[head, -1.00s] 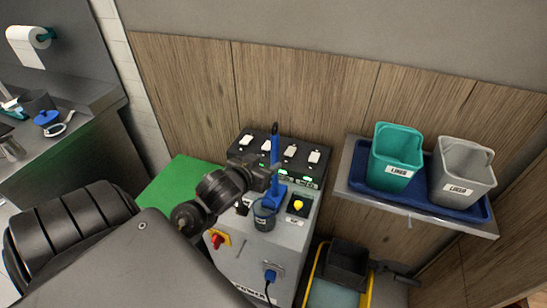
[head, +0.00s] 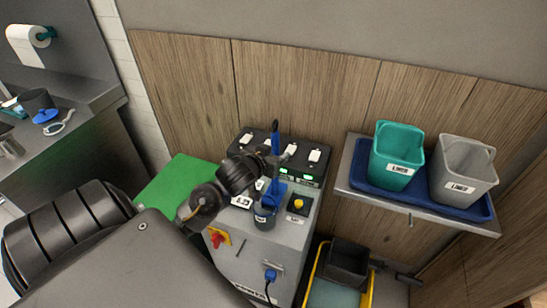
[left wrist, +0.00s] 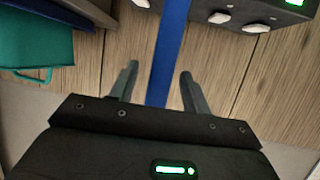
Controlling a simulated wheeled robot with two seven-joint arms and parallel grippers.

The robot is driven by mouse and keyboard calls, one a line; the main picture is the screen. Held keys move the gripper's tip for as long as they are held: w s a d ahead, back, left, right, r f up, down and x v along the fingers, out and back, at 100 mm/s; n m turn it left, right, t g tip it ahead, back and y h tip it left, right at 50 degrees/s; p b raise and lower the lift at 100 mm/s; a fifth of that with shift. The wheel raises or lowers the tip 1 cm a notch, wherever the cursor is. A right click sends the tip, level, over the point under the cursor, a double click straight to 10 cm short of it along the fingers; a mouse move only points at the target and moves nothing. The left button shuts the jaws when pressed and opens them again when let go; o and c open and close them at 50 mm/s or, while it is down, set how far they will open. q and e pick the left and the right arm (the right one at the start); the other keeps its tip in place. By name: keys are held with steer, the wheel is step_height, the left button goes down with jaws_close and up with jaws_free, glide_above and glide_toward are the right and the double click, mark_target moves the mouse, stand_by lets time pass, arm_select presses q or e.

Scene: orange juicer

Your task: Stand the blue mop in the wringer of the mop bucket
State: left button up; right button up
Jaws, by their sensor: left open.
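A blue long-handled tool (head: 275,145), which looks like the mop, stands upright over the control machine. Its wider blue lower part is at a dark cup (head: 264,216); I cannot tell whether it rests inside. My left gripper (head: 282,157) is open at the handle. In the left wrist view, the blue handle (left wrist: 168,50) shows between the two spread fingers (left wrist: 158,74), with gaps on both sides. The yellow mop bucket (head: 315,275) stands on the floor right of the machine, with a dark wringer (head: 347,263) at its top. My right gripper is out of view.
The grey machine (head: 245,255) has switches, a yellow button (head: 298,203) and a red knob (head: 216,239). A wall shelf (head: 430,220) above the bucket holds a blue tray with a teal bin (head: 397,160) and a grey bin (head: 463,170). A green panel (head: 180,190) lies left.

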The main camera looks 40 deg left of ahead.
arm_select(q)
jaws_close()
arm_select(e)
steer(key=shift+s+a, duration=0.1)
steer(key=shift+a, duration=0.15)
arm_select(q)
steer(key=shift+r, duration=0.15)
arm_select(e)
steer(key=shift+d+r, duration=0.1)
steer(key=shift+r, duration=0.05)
